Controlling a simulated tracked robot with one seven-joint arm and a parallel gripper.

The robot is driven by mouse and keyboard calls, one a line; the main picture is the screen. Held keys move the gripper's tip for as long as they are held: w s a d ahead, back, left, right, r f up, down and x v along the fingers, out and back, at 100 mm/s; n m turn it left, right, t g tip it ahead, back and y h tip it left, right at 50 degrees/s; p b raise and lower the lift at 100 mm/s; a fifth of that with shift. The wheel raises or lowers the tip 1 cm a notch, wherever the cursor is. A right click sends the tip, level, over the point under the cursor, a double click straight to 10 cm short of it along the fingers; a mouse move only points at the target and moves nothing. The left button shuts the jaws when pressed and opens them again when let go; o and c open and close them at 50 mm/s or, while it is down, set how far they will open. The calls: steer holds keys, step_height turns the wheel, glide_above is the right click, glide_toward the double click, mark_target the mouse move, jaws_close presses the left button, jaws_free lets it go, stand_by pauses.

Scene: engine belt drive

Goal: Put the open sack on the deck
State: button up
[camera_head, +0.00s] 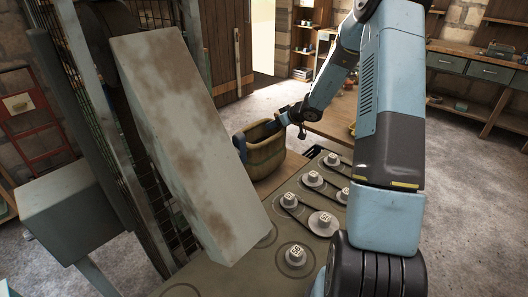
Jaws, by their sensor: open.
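The open sack (267,158) is a round, greenish-brown container with a wide mouth and a lighter rim. It stands upright near the middle of the view, behind the far end of the grey-green deck (262,268). My gripper (284,119) is at the sack's right upper rim, at the end of the blue arm. It is open, but its fingertips are small and partly hidden. I cannot tell whether it touches the sack. A dark blue piece shows at the sack's left rim.
Several numbered pulleys (296,256) with dark belts stand on the deck. A large, rust-stained pale panel (190,140) leans across the left. A wooden table (335,122) lies behind the sack. A workbench (480,72) lines the right wall, with open floor before it.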

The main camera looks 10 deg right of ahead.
steer(key=shift+c, duration=0.4)
jaws_close()
